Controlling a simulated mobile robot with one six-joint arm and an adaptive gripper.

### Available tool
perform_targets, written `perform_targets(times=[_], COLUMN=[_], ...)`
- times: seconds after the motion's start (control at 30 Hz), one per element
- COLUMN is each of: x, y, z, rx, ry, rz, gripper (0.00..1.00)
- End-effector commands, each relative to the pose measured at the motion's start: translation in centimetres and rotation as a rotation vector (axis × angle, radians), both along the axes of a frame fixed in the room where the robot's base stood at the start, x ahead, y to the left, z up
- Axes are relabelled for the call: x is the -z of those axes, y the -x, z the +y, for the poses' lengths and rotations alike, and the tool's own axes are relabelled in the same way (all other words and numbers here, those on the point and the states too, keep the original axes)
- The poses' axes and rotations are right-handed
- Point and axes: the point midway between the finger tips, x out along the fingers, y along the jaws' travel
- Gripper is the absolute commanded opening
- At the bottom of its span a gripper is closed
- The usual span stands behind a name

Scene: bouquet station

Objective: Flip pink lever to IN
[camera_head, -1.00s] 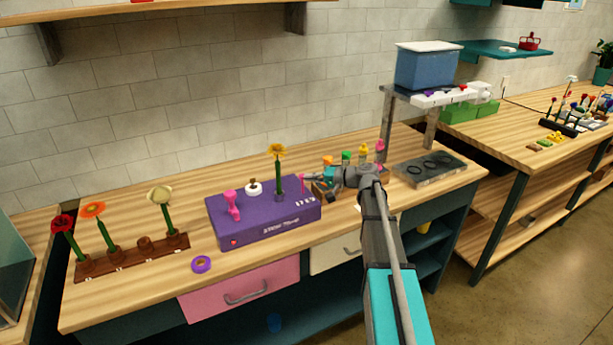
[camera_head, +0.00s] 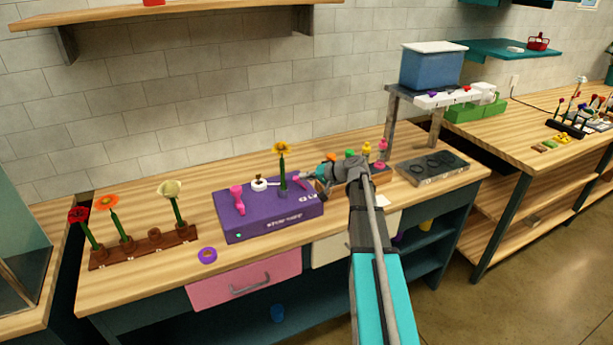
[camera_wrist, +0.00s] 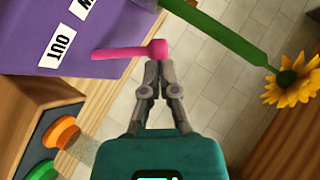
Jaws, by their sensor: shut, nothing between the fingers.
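The purple box (camera_head: 268,222) sits on the wooden bench. Its pink lever (camera_head: 299,181) is at the box's right end and leans to the left in the head view. In the wrist view the pink lever (camera_wrist: 125,51) lies across the picture, its round knob just ahead of my fingertips. In the head view my gripper (camera_head: 308,178) is right of the lever.
A yellow flower (camera_head: 282,165) stands upright in the box, close beside the lever. A second pink handle (camera_head: 237,200) and a white knob (camera_head: 260,184) are on the box top. A wooden flower rack (camera_head: 145,248) and purple tape ring (camera_head: 207,255) are at left.

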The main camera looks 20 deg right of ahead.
Motion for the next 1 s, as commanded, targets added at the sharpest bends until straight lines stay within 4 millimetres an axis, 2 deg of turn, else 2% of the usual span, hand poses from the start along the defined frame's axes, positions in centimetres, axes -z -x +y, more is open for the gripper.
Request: perform_targets(times=[0.4, 1.0], x=[0.4, 0.3], y=[0.1, 0.2], z=[-1.8, -2.2], rx=[0.008, 0.008], ry=[-0.001, -0.001], rz=[0.0, 0.0], gripper=[0.0, 0.0])
